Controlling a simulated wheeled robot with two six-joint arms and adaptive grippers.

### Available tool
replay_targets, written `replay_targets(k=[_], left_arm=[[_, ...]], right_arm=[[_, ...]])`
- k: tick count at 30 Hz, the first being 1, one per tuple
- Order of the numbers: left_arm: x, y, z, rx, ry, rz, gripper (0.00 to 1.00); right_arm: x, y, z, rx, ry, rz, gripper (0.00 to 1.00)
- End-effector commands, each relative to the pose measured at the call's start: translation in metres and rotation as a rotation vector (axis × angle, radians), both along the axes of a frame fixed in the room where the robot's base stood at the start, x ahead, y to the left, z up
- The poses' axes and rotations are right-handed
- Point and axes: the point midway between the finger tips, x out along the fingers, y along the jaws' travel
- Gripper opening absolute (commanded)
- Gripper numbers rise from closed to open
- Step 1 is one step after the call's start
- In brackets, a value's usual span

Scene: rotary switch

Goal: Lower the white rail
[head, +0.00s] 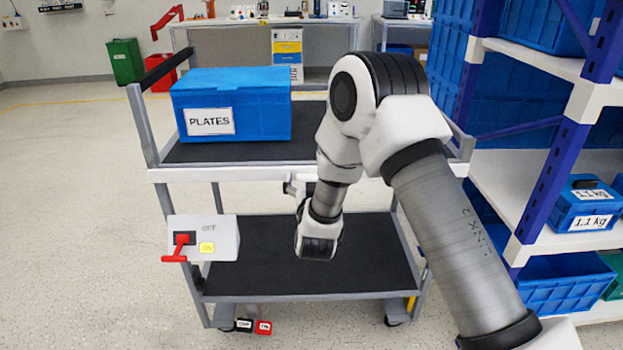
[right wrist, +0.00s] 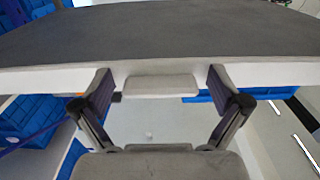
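The white rail (head: 225,174) runs along the front edge of the cart's upper shelf in the head view. In the right wrist view the white rail (right wrist: 55,79) crosses the picture below the dark shelf surface, with a pale grey tab (right wrist: 160,86) at its middle. My right gripper (right wrist: 160,76) is open, one finger on each side of the tab, with gaps to both. In the head view my right gripper (head: 299,188) is small at the front of the rail, partly hidden by my own arm. My left gripper is in neither view.
A blue PLATES box (head: 255,108) stands on the upper shelf. A switch box (head: 215,238) with a red handle is at the cart's front left. The lower shelf (head: 270,272) looks bare. Blue shelving (head: 560,150) with bins stands close on the right. The floor at left is clear.

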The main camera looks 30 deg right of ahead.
Motion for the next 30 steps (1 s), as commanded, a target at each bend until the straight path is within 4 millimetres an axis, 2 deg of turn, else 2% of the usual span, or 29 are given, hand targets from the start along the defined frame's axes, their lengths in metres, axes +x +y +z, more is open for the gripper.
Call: replay_targets(k=[8,11,18,21,25,30], left_arm=[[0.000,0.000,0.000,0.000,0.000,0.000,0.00],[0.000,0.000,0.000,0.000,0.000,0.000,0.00],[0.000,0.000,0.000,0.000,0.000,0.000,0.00],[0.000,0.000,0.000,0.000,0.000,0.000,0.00],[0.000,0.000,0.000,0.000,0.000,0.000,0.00],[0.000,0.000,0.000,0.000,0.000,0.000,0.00]], right_arm=[[-0.006,0.005,-0.001,-0.001,0.003,0.002,0.98],[-0.021,0.014,-0.001,-0.002,0.006,0.004,0.98],[-0.074,0.047,0.000,-0.005,0.004,0.005,0.98],[-0.090,0.057,0.000,-0.004,0.003,0.005,0.98],[-0.101,0.063,0.000,-0.003,0.002,0.002,0.98],[-0.103,0.063,0.000,-0.001,-0.001,0.000,0.98]])
